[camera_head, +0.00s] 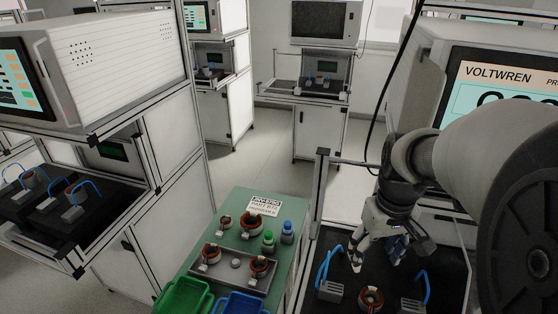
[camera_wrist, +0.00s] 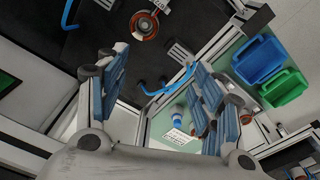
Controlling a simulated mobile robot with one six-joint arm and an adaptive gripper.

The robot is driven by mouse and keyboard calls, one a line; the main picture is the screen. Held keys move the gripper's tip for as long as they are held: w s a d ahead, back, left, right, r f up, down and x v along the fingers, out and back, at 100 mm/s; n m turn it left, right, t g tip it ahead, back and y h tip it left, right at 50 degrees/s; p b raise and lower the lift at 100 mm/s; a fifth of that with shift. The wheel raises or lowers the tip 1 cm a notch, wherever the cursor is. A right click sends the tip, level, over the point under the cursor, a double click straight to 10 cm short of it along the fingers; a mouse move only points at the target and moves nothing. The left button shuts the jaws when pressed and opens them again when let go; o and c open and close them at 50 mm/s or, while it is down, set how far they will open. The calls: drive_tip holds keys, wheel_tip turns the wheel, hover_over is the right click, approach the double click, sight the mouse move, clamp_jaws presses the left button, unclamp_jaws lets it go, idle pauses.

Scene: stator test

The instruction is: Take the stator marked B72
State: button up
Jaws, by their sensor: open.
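A copper-wound stator (camera_head: 371,298) sits on the black bench surface at the lower right, between clamp blocks with blue cables. A white sign (camera_head: 265,204) there appears to read "PART B72". No marking is legible on any stator. My gripper (camera_head: 376,250) is open and empty above the black bench, apart from the stator.
Green (camera_head: 182,298) and blue (camera_head: 240,305) bins stand at the green table's front. Green (camera_head: 268,240) and blue (camera_head: 288,230) bottles stand near the stators. A frame post (camera_head: 321,190) rises between table and bench. A VOLTWREN instrument (camera_head: 500,80) stands behind my arm.

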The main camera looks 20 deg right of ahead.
drive_tip(key=d+f, duration=0.3)
drive_tip(key=d, duration=0.2)
drive_tip(key=b, duration=0.4)
hover_over(371, 300)
drive_tip(key=shift+g, duration=0.4)
wheel_tip(371, 300, down, 12)
drive_tip(key=shift+w+d+f, duration=0.15)
drive_tip(key=f+b, duration=0.1)
drive_tip(key=f, duration=0.2)
drive_tip(key=f+b, duration=0.1)
drive_tip(key=shift+s+a+f+b, duration=0.15)
drive_tip(key=shift+s+a+b, duration=0.1)
drive_tip(key=shift+b, duration=0.1)
drive_tip(key=shift+f, duration=0.4)
drive_tip(key=shift+r, duration=0.1)
drive_tip(key=c, duration=1.1)
